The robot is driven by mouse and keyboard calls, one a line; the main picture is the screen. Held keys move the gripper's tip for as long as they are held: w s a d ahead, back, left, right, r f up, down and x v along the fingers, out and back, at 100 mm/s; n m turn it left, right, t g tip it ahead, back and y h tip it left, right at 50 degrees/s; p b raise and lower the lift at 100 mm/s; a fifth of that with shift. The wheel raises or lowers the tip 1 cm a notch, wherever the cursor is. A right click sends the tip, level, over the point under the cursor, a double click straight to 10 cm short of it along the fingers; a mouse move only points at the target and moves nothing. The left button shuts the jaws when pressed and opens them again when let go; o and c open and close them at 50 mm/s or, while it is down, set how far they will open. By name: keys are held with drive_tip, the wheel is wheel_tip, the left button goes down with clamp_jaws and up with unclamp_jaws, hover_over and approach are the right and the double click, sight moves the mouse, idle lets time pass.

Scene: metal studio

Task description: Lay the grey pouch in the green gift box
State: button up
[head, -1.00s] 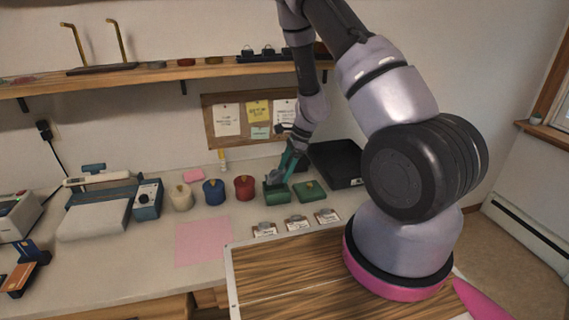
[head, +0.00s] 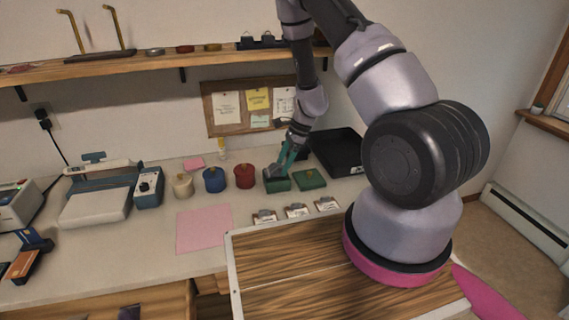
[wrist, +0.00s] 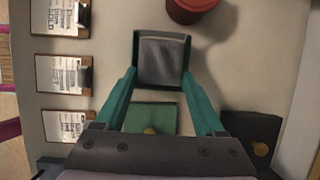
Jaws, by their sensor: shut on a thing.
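The green gift box (head: 279,186) stands open on the counter; in the wrist view its rim (wrist: 161,34) frames the grey pouch. The pouch (wrist: 160,62) lies inside the rim, looking flat and filling most of the opening. Whether it rests on the box floor cannot be seen. My gripper (wrist: 160,76) has its teal fingers at the pouch's two sides and is shut on it. A green lid (head: 310,179) with a yellow knob lies beside the box.
Red (head: 244,176), blue (head: 214,179) and cream (head: 182,186) round containers stand left of the box. A black tray (head: 338,155) is behind right. Three clipboards (head: 296,210) lie in front. A pink sheet (head: 203,228) lies on the counter at front left.

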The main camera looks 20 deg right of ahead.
drive_tip(key=shift+f, duration=0.8)
idle(0.5)
drive_tip(key=o, duration=1.3)
drive_tip(key=v, duration=1.1)
